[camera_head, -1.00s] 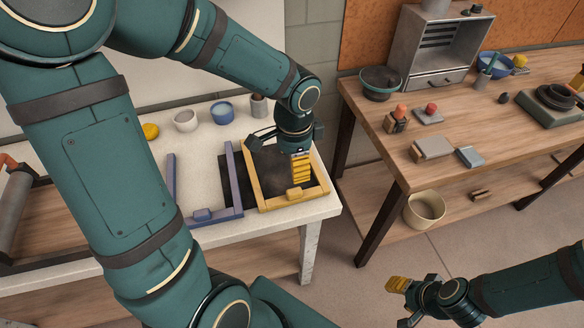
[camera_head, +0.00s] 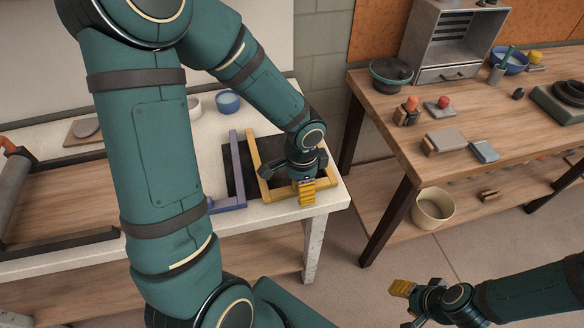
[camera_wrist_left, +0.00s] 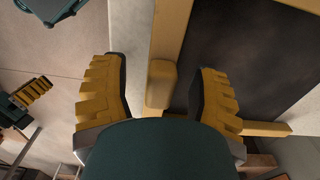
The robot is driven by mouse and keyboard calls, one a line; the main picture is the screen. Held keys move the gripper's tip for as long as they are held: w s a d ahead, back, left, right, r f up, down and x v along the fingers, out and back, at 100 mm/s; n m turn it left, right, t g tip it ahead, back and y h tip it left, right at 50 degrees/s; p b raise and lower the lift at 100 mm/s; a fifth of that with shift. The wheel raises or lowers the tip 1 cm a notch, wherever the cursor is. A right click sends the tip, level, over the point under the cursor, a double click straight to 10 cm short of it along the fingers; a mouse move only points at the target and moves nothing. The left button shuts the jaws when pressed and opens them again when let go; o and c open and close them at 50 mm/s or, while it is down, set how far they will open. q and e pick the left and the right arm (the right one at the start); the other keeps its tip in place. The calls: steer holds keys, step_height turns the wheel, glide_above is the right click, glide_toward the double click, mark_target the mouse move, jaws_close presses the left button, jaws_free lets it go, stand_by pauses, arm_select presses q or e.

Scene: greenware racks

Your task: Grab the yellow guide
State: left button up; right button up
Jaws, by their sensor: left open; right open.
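The yellow guide (camera_head: 253,155) is an angular frame lying at the right end of the pale bench, around a dark slab (camera_head: 236,180). My left gripper (camera_head: 307,191) is over its front bar, hiding part of it. In the left wrist view, the open left gripper (camera_wrist_left: 160,72) has its ridged yellow fingers on either side of the raised block on the yellow guide (camera_wrist_left: 161,85). No contact with the fingers is visible. My right gripper (camera_head: 405,305) is open and empty over the floor at the lower right.
A similar blue-violet guide (camera_head: 237,165) lies just left of the yellow one. A blue bowl (camera_head: 228,102) stands behind them. A wooden table (camera_head: 475,120) with tools and blocks stands to the right, across a gap. The pale bench's front edge is close to my left gripper.

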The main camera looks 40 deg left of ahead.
arm_select(q)
jaws_close()
stand_by(0.4)
